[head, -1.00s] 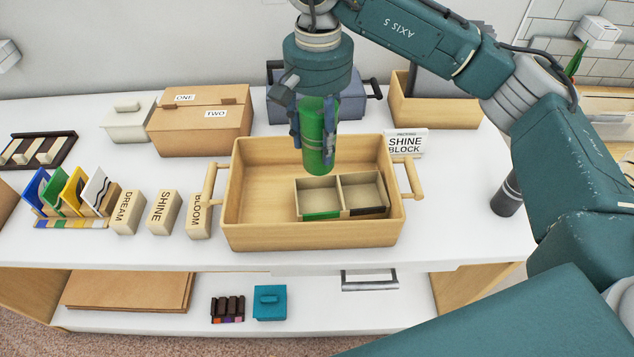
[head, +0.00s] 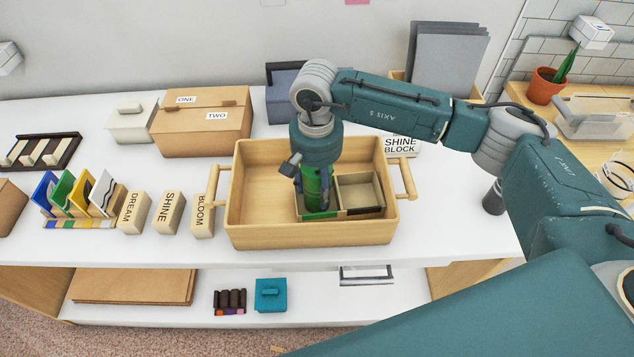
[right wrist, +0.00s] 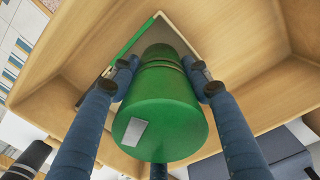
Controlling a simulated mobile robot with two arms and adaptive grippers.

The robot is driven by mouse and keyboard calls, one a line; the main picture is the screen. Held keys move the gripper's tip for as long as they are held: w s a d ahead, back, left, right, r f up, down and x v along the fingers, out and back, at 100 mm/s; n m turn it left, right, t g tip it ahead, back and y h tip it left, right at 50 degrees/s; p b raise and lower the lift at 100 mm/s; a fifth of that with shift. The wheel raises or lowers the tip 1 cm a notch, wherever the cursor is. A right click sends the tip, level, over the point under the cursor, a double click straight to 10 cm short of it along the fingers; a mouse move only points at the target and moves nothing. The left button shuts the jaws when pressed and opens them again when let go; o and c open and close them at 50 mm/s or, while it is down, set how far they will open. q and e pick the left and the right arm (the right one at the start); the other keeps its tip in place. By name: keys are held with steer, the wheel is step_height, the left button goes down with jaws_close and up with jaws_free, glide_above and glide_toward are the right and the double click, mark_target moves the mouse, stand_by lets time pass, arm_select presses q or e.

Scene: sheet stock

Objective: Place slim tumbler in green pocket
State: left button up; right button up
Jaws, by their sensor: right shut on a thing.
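The slim green tumbler (head: 313,187) is upright in my right gripper (head: 316,196), which is shut on it. The tumbler's lower part is down in the left compartment of the divided insert, the one with the green front label, the green pocket (head: 318,216). In the right wrist view the tumbler (right wrist: 163,110) lies between the fingers of my right gripper (right wrist: 163,75), and a green strip shows beside its far end. Whether its base touches the pocket floor is hidden. My left gripper is not in view.
The insert's right compartment (head: 360,190) is empty, with a dark label. The wooden tray (head: 250,236) with two handles surrounds the insert; its left half is clear. Lettered blocks (head: 168,212) stand left of the tray. A cardboard box (head: 203,130) and a blue-grey case (head: 281,100) are behind it.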

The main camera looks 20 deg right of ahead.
steer(key=o, duration=0.9)
steer(key=shift+f, duration=0.15)
steer(key=o, duration=0.5)
steer(key=shift+c, duration=0.2)
steer(key=shift+r, duration=0.3)
step_height(320, 180, up, 10)
steer(key=b, duration=0.4)
steer(key=shift+a+r, duration=0.1)
steer(key=shift+r, duration=0.8)
